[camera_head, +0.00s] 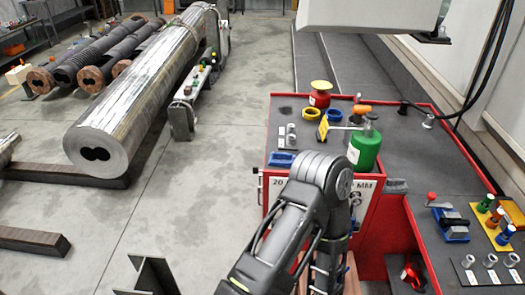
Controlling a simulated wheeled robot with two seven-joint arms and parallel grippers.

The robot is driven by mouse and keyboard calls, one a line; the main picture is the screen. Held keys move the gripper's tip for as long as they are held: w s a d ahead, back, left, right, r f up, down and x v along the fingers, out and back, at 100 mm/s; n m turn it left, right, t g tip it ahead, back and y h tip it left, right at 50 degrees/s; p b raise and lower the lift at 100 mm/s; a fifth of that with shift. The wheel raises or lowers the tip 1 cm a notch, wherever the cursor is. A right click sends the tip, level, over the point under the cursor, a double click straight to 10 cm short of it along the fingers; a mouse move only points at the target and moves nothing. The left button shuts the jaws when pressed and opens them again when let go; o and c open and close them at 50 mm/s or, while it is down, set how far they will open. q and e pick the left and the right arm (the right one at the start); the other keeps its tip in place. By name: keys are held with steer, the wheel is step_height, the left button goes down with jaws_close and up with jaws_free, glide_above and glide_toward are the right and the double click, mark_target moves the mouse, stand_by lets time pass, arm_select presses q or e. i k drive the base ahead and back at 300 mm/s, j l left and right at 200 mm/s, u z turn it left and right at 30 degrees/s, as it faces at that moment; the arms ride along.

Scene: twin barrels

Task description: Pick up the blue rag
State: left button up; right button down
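A small flat blue item (281,159) lies on the dark top of the red cabinet, near its left front edge; it may be the blue rag, but it is too small to be sure it is cloth. One of my dark grey arms rises from the bottom middle, bends just right of and in front of this item, and runs back down. I cannot tell which arm it is. No fingertips show, so neither gripper is in view.
The red workbench (411,216) holds a green bottle (364,149), a red can (320,97), yellow and blue rings, and a blue vise (451,226). Several sockets stand at the right. A large twin-bore metal barrel (140,95) lies at left.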

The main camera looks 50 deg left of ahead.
mark_target(283, 160)
steer(key=k+l+u, duration=0.1)
steer(key=u, duration=1.5)
